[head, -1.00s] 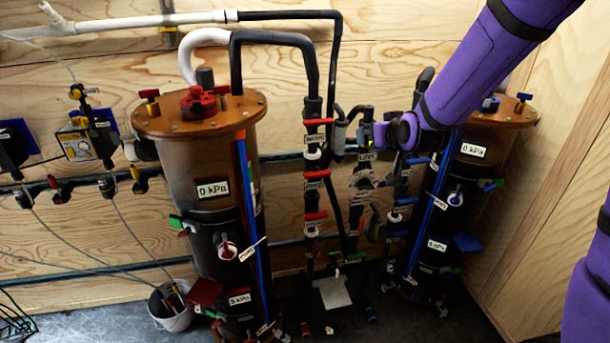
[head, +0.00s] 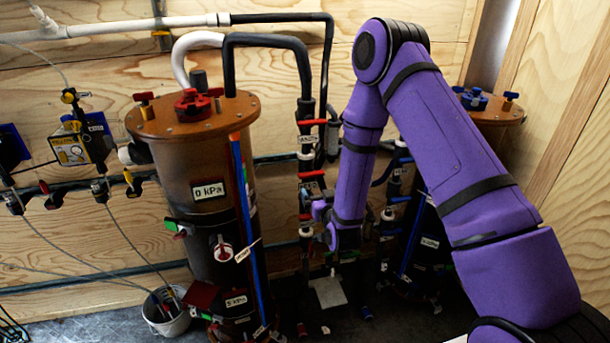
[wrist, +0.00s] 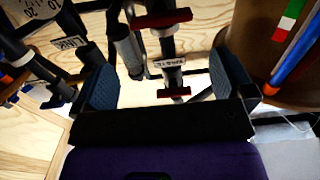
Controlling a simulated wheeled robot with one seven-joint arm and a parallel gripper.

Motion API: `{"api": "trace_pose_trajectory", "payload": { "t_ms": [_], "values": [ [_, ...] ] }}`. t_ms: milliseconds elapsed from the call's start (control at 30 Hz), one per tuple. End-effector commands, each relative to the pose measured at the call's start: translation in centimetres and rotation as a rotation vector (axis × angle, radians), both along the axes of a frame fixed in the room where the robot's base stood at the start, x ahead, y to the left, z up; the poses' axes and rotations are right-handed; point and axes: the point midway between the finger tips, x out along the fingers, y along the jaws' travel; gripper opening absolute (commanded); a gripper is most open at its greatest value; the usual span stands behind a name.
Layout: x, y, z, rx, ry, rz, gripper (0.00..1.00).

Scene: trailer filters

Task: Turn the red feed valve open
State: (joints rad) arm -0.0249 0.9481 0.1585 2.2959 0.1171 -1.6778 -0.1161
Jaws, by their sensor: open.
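Several red valve handles sit on the black vertical pipe in the middle of the head view: an upper red handle (head: 311,122) and a middle red handle (head: 311,175). I cannot read which label says feed. In the wrist view one red handle (wrist: 161,18) is at the top, and another red handle (wrist: 174,92) shows lower, between the fingers in the picture. A white label (wrist: 170,62), seemingly reading "WASTE", lies between them. My gripper (wrist: 165,78) is open and empty, facing the pipe. In the head view my gripper (head: 322,212) is beside the pipe, its fingertips partly hidden.
A brown-topped filter tank (head: 195,115) stands left of the pipe, with a red knob (head: 192,105) on its lid. A second tank (head: 492,112) stands behind my arm. A white bucket (head: 166,312) is on the floor. Other labelled pipes crowd the right side.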

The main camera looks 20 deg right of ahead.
Motion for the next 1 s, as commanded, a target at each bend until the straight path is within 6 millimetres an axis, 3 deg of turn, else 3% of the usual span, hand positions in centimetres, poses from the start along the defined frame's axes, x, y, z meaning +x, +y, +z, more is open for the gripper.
{"api": "trace_pose_trajectory", "payload": {
  "t_ms": [167,700,1000],
  "values": [
    [1.0,0.0,-0.1,0.0,-0.008,-0.002,1.0],
    [9.5,0.0,-0.1,0.0,-0.005,-0.002,1.0],
    [10.8,0.0,-0.1,0.0,-0.004,-0.001,1.0]
  ]
}}
